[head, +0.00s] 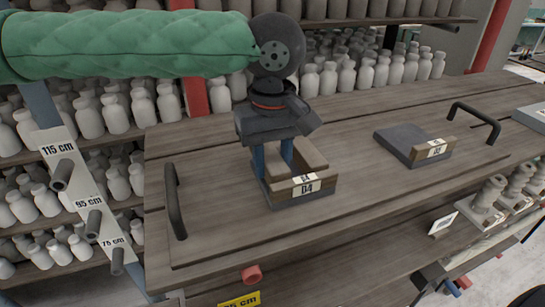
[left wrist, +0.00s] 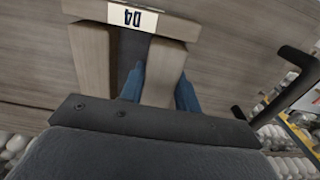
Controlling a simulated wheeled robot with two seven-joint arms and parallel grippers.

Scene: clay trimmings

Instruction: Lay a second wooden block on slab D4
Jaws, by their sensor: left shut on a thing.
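Slab D4 (head: 287,203) is a dark grey slab with a wooden strip and a D4 label along its front, lying on the wooden board. A wooden block (head: 311,154) lies on its right side in the head view; this block is on the left in the left wrist view (left wrist: 91,62). My left gripper (head: 272,160) points down over the slab, its blue fingers shut on a second wooden block (left wrist: 165,68). This block is beside the first, roughly parallel, with a gap of dark slab between. I cannot tell whether it bears fully on the slab. My right gripper is out of view.
Another slab (head: 405,146) with a labelled wooden strip lies to the right. Black handles (head: 175,201) and (head: 476,122) stand up from the board. Shelves of pale bottles (head: 142,109) are behind and to the left. The board between the two slabs is clear.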

